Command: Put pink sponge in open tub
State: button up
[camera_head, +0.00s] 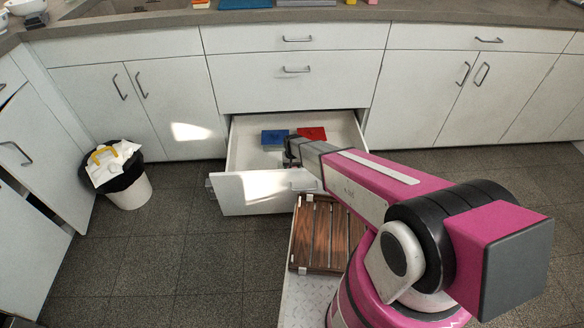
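My gripper (290,152) is small and dark at the end of my pink and white arm. It is over the open bottom drawer (247,193), close to a blue item (273,138) and a red item (312,133) lying inside. I cannot tell whether its fingers are open or shut, or whether they touch anything. A small pinkish thing (350,2) at the top edge of the view, on the counter, may be the pink sponge, but it is cut off. I cannot clearly make out an open tub.
A white bin (131,192) with a black liner and a yellow-handled item stands left of the drawer. A wooden slatted rack (325,235) is in front of the drawer. The grey counter (130,24) runs along the back.

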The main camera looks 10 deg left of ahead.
jog(key=shift+f, duration=2.2)
dwell(1.2)
jog(key=o, duration=1)
jog(key=shift+r, duration=0.1)
